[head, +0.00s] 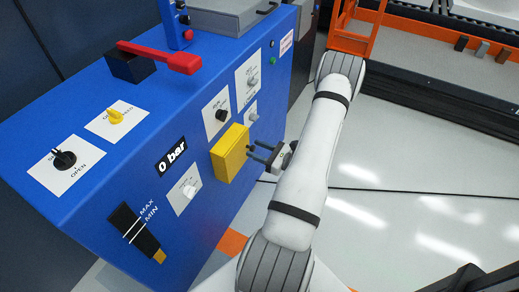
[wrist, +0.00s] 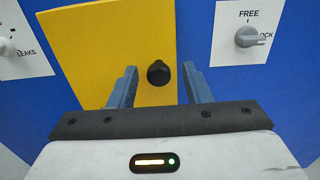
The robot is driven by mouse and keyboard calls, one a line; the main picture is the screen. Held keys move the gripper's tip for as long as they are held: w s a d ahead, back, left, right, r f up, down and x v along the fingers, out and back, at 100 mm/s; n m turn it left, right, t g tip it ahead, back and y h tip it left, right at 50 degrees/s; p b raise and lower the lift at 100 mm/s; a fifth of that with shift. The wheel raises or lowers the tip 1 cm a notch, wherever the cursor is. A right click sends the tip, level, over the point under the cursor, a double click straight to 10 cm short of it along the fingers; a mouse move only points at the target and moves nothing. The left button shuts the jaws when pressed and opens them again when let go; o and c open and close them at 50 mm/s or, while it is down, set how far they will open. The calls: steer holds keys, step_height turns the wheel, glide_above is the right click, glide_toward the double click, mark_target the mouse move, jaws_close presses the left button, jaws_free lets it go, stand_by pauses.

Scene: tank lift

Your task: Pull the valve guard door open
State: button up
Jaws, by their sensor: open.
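The valve guard door is a yellow panel (head: 229,153) on the front of the blue console, and it looks shut. In the wrist view the yellow door (wrist: 95,45) fills the upper left and middle, with a black knob (wrist: 158,73) near its right edge. My gripper (head: 252,151) is open just in front of the door's right side. In the wrist view its two blue-grey fingers (wrist: 160,68) stand left and right of the knob, apart from it. Whether the fingertips reach past the knob's depth I cannot tell. The valve behind the door is hidden.
The blue console (head: 130,70) carries a red lever (head: 165,55), a yellow knob (head: 115,116) and several white-plated switches. A FREE/LOCK knob (wrist: 247,37) sits right of the door. Clear grey floor (head: 400,210) lies to the right, and an orange frame (head: 355,30) stands behind.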

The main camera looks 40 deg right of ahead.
steer(key=shift+w, duration=0.1)
jaws_close()
stand_by(0.4)
